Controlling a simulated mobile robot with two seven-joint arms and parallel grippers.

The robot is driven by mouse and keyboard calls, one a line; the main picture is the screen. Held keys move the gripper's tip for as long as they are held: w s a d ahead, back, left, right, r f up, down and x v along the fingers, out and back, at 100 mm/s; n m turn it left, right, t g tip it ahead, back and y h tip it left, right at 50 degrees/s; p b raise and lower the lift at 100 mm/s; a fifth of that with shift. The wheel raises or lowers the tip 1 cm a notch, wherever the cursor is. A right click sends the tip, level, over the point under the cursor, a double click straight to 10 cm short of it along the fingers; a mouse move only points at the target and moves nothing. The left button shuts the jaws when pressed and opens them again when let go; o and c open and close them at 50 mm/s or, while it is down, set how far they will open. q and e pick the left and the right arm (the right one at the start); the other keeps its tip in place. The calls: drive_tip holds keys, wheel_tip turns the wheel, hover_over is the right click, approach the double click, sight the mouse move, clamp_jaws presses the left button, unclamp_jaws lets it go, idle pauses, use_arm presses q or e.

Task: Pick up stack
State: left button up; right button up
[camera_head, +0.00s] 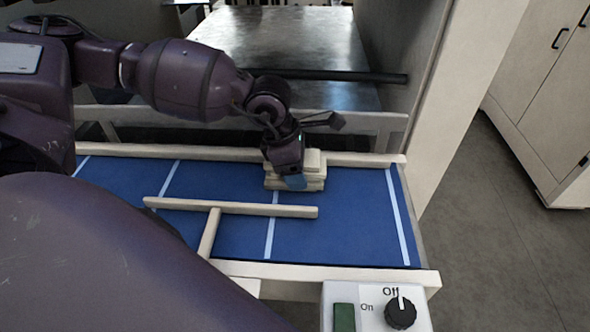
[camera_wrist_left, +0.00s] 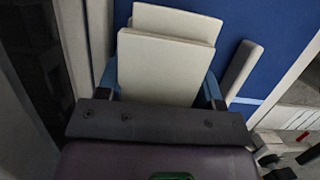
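A small stack of cream-coloured flat pieces (camera_head: 313,172) sits on the blue belt near its back rail. My left gripper (camera_head: 290,170) points down at the stack, with a blue fingertip in front of the stack's near side. In the left wrist view the stack (camera_wrist_left: 165,65) lies between the two blue fingers, one on each side and close to its edges. Its pieces are slightly out of line. I cannot tell whether the fingers press on it. The far finger is hidden in the head view. My right gripper is not in view.
The blue belt (camera_head: 340,225) has white cross lines and cream rails. A T-shaped cream divider (camera_head: 235,207) lies in front of the stack. A control box with a knob (camera_head: 400,312) is at the front right. A pale upright panel (camera_head: 450,95) stands right of the belt.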

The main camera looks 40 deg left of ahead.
use_arm(q)
drive_tip(key=c, duration=0.5)
drive_tip(key=shift+r+p, duration=0.35)
drive_tip(key=shift+p, duration=0.2)
wheel_tip(320, 180, up, 18)
drive_tip(key=b, duration=0.3)
drive_tip(key=shift+r, duration=0.1)
drive_tip(key=shift+f+b, duration=0.55)
drive_tip(key=shift+f, duration=0.05)
drive_tip(key=shift+f, duration=0.3)
